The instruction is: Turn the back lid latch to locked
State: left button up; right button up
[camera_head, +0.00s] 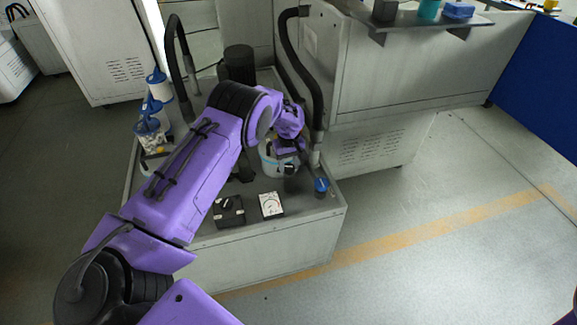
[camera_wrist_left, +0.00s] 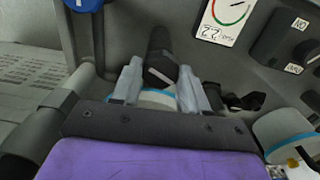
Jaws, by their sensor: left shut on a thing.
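My left gripper (camera_head: 288,150) reaches down over a white canister with a blue band (camera_head: 268,163) at the right part of the grey machine top. In the left wrist view my left gripper (camera_wrist_left: 162,82) has its two grey fingers on either side of a small piece, with a blue-banded white part (camera_wrist_left: 158,97) between them. A dark latch-like piece (camera_wrist_left: 160,55) stands just beyond the fingertips. I cannot tell which way it is turned, as the fingers hide much of it.
A dial gauge card (camera_head: 271,204), a black switch box (camera_head: 229,211) and a blue knob (camera_head: 321,185) stand near the front edge. Black hoses (camera_head: 309,75) rise behind. Blue-white spools (camera_head: 155,100) stand at left. Another blue-banded white part (camera_wrist_left: 284,130) shows in the wrist view.

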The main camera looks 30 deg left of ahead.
aim_at(289, 166)
pick_arm(q)
jog(key=m+b, duration=0.1)
jog(key=m, duration=0.5)
jog(key=shift+m, duration=0.3)
jog(key=m+b, duration=0.1)
jog(key=m, duration=0.5)
jog(key=shift+m, duration=0.3)
jog(key=o, duration=1.1)
jog(key=shift+w+f, duration=0.1)
jog(key=shift+c, duration=0.2)
notch_tip(289, 166, up, 11)
jog(key=b, duration=0.1)
jog(key=shift+f+b, duration=0.2)
jog(key=shift+b, duration=0.1)
